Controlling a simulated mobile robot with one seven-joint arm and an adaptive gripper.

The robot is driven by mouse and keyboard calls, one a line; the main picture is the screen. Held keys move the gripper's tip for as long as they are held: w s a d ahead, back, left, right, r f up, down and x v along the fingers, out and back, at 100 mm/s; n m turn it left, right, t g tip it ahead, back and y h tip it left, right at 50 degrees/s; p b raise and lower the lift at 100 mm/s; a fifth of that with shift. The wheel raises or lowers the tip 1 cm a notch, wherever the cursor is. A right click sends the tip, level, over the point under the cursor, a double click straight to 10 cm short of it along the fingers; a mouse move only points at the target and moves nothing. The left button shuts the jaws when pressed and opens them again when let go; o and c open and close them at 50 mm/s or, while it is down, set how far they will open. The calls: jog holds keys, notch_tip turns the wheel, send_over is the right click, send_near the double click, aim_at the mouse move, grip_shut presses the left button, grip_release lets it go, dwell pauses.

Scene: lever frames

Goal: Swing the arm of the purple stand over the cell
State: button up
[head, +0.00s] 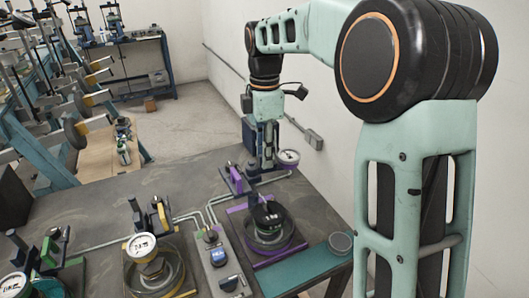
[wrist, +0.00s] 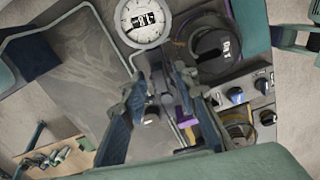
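The purple stand has a post with a purple lever (head: 235,178) on the table, and its arm points to the back right. The arm's end carries a white dial gauge (head: 288,157), which also shows in the wrist view (wrist: 142,20). The cell (head: 268,235), a round dish with a black-topped piece in it, stands on the purple base in front, and shows in the wrist view (wrist: 213,50). The dial is beside the cell, not over it. My gripper (wrist: 163,125) is open, its fingers spread either side of the stand's post and arm area; contact cannot be told.
A yellow stand (head: 160,215) has its dial over its dish. A green stand (head: 48,248) is at the left. A control box (head: 218,262) with knobs lies between the yellow and purple stands. A teal mat (head: 300,272) lies at the front right; the wall is close behind.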

aim_at(261, 160)
jog(key=shift+c, duration=0.5)
grip_shut()
jog(key=s+m+p, duration=0.1)
jog(key=m, duration=0.3)
jog(key=s+m+p, duration=0.1)
jog(key=m, duration=0.3)
jog(key=s+a+m+p, duration=0.1)
jog(key=m, duration=0.2)
jog(key=shift+s+m, duration=0.1)
jog(key=shift+m, duration=0.3)
jog(key=shift+s+a+m, duration=0.15)
jog(key=shift+a+m, duration=0.1)
jog(key=shift+m, duration=0.8)
jog(key=shift+s+a+m, duration=0.15)
jog(key=shift+a+m, duration=0.1)
jog(key=shift+m, duration=0.8)
